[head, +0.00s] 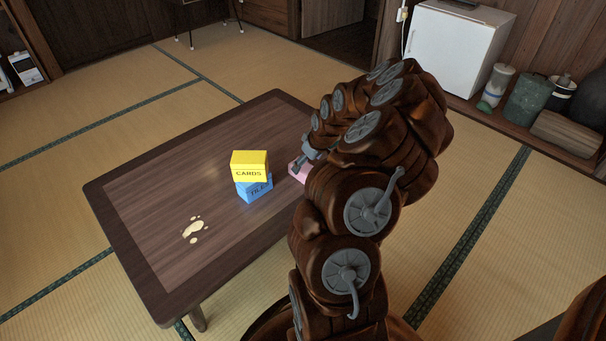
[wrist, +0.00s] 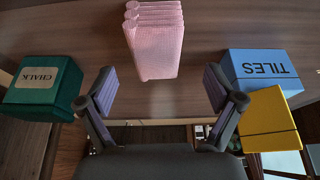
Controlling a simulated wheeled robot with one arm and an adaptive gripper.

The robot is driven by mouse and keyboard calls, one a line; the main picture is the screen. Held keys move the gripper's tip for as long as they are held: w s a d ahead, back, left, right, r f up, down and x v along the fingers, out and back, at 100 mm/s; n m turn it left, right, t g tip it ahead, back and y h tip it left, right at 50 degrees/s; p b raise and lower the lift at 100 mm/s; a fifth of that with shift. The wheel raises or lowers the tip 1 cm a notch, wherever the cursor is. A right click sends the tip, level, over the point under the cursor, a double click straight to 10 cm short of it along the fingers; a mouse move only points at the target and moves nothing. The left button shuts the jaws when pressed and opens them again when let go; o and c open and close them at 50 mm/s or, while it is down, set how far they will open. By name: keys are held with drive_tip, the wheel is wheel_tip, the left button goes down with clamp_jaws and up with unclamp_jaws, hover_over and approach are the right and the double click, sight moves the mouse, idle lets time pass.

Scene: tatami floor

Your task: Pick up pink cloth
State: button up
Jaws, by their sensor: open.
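The pink cloth (wrist: 155,45) is a folded, layered stack on the low wooden table. In the wrist view it is at the top centre, beyond the gap between my fingertips. In the head view only a small pink edge of it (head: 296,171) shows; my arm hides the rest. My gripper (wrist: 159,83) is open and empty, its two fingers spread to either side of the cloth's line. The cloth looks apart from both fingers.
A blue TILES box (head: 255,190) with a yellow CARDS box (head: 249,165) on top stands left of the cloth in the head view. A green CHALK box (wrist: 42,86) is left in the wrist view.

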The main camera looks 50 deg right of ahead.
sight(304, 167)
drive_tip(key=shift+d+b+x, duration=0.2)
drive_tip(key=shift+b+x, duration=0.9)
drive_tip(key=shift+x, duration=1.3)
drive_tip(key=shift+w, duration=0.1)
drive_tip(key=shift+f, duration=0.2)
drive_tip(key=shift+c, duration=0.2)
drive_tip(key=c, duration=1.2)
